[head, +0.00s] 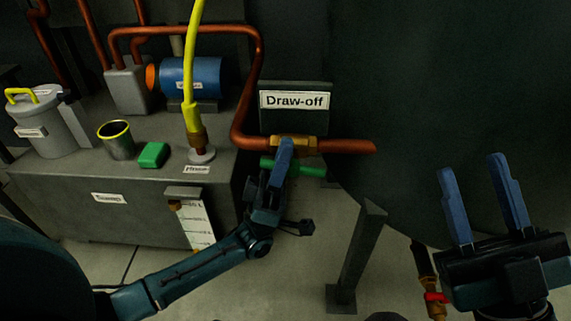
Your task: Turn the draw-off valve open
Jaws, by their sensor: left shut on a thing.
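The draw-off valve has a brass body (292,143) on a copper pipe, below a "Draw-off" sign (295,101). My right gripper (484,200) is at the right, away from the valve. Its two blue fingers stand apart with nothing between them.
A grey bench (70,185) at the left carries a metal cup (117,140), a green block (153,155), a lidded grey can (40,125) and a blue motor (192,78). A dark post (358,255) stands below the pipe. A red-handled valve (436,297) is at lower right.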

